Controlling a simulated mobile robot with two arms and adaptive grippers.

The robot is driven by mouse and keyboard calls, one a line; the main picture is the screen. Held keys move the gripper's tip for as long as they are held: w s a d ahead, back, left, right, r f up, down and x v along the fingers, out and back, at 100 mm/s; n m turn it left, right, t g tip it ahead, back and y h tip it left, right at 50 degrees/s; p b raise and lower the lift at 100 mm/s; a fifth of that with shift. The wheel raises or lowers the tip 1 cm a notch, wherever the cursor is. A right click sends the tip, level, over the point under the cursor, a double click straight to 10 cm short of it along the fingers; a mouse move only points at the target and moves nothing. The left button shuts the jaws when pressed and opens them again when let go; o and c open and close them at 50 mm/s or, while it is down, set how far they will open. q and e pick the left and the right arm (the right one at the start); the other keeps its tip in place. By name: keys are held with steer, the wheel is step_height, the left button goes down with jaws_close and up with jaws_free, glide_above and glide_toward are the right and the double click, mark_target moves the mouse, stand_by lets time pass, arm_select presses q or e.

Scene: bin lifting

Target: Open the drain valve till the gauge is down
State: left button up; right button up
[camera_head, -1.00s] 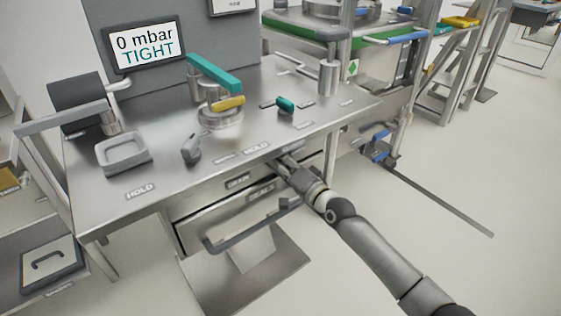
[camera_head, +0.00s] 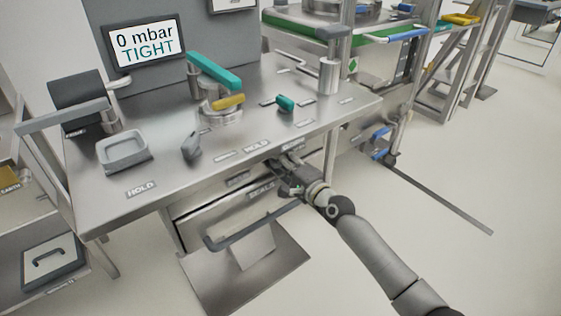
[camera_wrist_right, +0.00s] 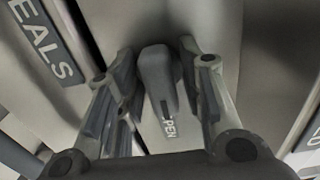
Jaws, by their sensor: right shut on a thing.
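The gauge screen (camera_head: 145,44) on the grey back panel reads "0 mbar" and "TIGHT". My right gripper (camera_head: 281,166) is at the bench front, just under the top's edge and above the drawer handle. In the right wrist view, the right gripper (camera_wrist_right: 160,85) has its fingers on both sides of a dark grey valve handle (camera_wrist_right: 157,70) and is shut on it. A partly hidden label ending in "PEN" (camera_wrist_right: 171,127) is beside the handle. The handle is hidden by my gripper in the head view. My left gripper is not in view.
The "SEALS" drawer (camera_head: 215,217) with a long grey handle is below my right gripper. The floor at right is mostly clear.

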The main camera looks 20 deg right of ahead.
steer(key=shift+d, duration=0.1)
steer(key=o, duration=0.7)
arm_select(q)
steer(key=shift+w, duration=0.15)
arm_select(e)
steer(key=v, duration=1.2)
